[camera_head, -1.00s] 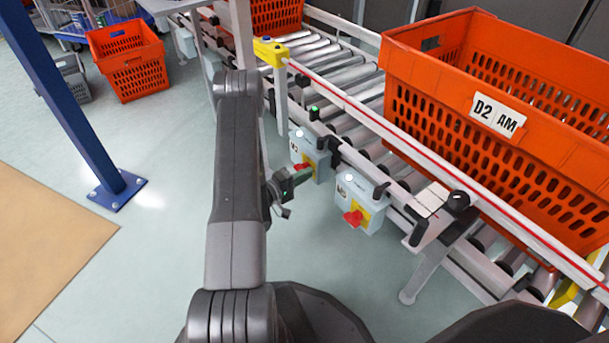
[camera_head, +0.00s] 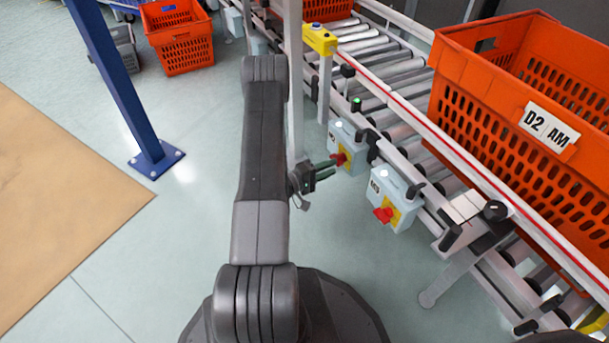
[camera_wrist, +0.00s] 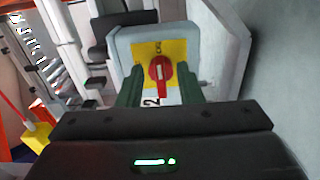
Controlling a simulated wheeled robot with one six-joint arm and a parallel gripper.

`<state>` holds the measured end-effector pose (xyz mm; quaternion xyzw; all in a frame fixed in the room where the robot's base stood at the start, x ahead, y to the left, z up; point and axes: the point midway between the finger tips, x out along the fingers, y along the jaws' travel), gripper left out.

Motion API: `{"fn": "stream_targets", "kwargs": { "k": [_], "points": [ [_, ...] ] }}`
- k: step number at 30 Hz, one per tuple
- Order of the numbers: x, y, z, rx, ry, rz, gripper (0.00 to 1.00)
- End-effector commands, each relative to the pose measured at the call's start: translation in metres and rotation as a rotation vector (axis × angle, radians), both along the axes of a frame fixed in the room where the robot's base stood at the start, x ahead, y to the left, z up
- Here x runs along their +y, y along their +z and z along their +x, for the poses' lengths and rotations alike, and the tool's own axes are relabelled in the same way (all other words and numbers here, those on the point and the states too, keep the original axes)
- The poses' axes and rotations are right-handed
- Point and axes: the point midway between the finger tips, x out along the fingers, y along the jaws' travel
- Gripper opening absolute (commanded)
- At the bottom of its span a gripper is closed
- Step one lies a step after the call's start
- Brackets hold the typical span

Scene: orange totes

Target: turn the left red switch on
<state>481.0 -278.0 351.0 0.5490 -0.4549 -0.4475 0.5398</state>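The left red switch (camera_head: 339,159) is a red knob on a yellow plate, on the front of a pale grey box (camera_head: 350,136) at the conveyor's side. In the wrist view the red knob (camera_wrist: 160,69) stands close to upright in the picture, its plate facing the camera. My gripper (camera_head: 328,167) is right in front of this box. In the wrist view its two green fingers (camera_wrist: 160,82) are apart, one on each side of the knob, with gaps between. Whether the fingertips reach past the knob's face is unclear. The right red switch (camera_head: 383,214) sits on a similar box, clear of my gripper.
The roller conveyor (camera_head: 378,62) runs along the right, carrying a large orange tote (camera_head: 480,100) labelled D2 AM. A grey post (camera_head: 294,90) stands beside my arm. A blue post (camera_head: 113,85) stands at the left. Open floor lies left of my arm.

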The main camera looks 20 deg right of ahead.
Motion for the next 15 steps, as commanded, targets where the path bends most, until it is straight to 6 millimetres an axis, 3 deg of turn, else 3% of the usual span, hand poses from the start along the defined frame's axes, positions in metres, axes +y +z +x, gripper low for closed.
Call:
{"fn": "stream_targets", "kwargs": {
  "k": [6,15],
  "points": [
    [0.039,0.002,-0.005,0.003,0.007,0.0,0.33],
    [0.082,0.001,-0.012,0.0,0.008,0.0,0.33]
  ]
}}
